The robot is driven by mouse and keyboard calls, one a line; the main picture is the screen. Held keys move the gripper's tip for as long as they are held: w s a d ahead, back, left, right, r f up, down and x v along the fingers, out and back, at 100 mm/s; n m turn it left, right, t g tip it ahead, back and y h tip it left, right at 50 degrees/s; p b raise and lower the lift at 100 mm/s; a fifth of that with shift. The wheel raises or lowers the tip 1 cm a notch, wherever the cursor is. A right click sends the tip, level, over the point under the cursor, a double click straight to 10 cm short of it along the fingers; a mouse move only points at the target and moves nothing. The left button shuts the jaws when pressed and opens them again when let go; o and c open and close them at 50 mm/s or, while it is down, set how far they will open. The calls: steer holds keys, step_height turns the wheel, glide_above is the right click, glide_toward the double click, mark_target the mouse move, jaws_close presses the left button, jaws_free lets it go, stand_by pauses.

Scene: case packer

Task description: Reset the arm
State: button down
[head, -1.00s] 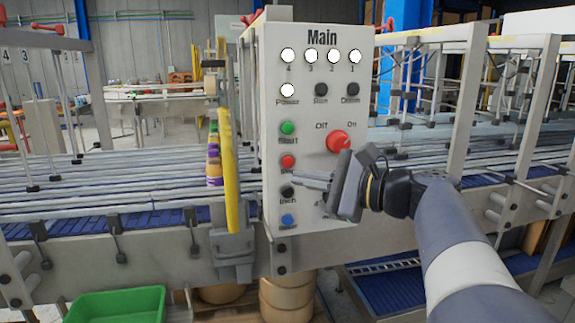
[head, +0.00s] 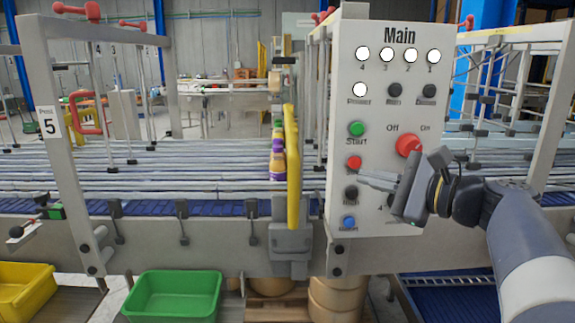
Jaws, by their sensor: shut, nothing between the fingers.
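My gripper (head: 362,178) is shut and empty. Its fingertips point left, in front of the lower part of the Main control panel (head: 345,110). The fingertips are near the red button (head: 354,162); I cannot tell whether they touch the panel. My arm comes in from the lower right and is bent towards the panel. The panel also carries a green start button (head: 356,129), a blue button (head: 348,222) and a red rotary switch (head: 409,145). My gripper hides part of the lower right of the panel.
A conveyor with rails (head: 130,170) runs behind and left of the panel. A yellow guard bar (head: 293,155) stands just left of it. A green bin (head: 175,297) and a yellow bin (head: 24,287) are low at the left. A frame post marked 5 (head: 50,122) stands left.

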steer(key=shift+s+b, duration=0.3)
steer(key=shift+s, duration=2.45)
